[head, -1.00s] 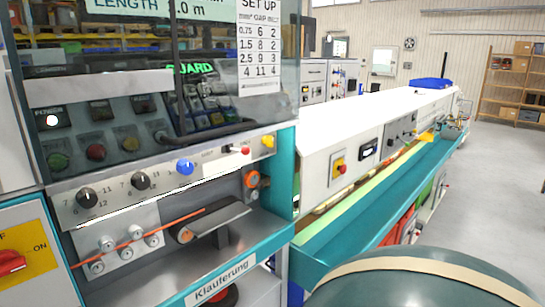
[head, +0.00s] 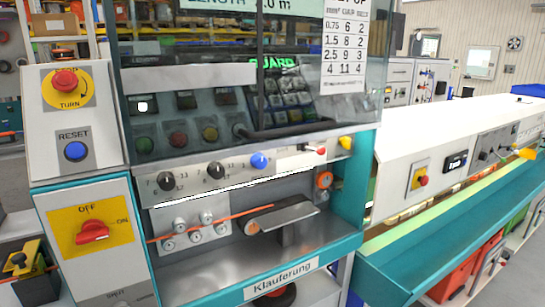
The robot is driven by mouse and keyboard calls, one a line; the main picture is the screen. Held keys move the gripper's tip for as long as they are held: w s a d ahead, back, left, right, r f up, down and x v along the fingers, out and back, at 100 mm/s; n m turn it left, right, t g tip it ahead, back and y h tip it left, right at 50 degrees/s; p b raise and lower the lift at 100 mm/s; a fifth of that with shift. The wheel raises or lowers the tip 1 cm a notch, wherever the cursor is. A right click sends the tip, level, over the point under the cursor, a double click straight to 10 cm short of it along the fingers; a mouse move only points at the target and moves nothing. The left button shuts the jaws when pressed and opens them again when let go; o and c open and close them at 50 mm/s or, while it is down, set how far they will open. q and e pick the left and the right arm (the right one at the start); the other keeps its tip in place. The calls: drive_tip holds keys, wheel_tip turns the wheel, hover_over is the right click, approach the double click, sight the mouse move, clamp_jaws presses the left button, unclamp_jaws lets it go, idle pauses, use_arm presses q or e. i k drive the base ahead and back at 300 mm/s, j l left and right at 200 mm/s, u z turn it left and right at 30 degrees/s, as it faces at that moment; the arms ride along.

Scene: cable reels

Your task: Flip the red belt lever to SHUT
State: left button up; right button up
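A grey plate (head: 132,295) at the bottom edge of the head view, below the OFF/ON panel, carries lettering that seems to read SHUT. The picture's edge cuts it off, and no lever shows on it. A small red knob (head: 321,150) sits at the right of the control strip; its label is too small to read. A red rotary handle (head: 91,232) on a yellow OFF/ON plate lies roughly level, and I cannot tell its setting for certain. Neither of my grippers is in view.
Above the handle are a blue RESET button (head: 76,151) and a red stop button (head: 65,82). A long teal trough (head: 440,240) extends right. A yellow-and-black device (head: 30,260) stands lower left.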

sight(321, 150)
drive_tip(key=i+l+u, duration=0.35)
drive_tip(key=i+l, duration=0.3)
drive_tip(key=i, duration=0.05)
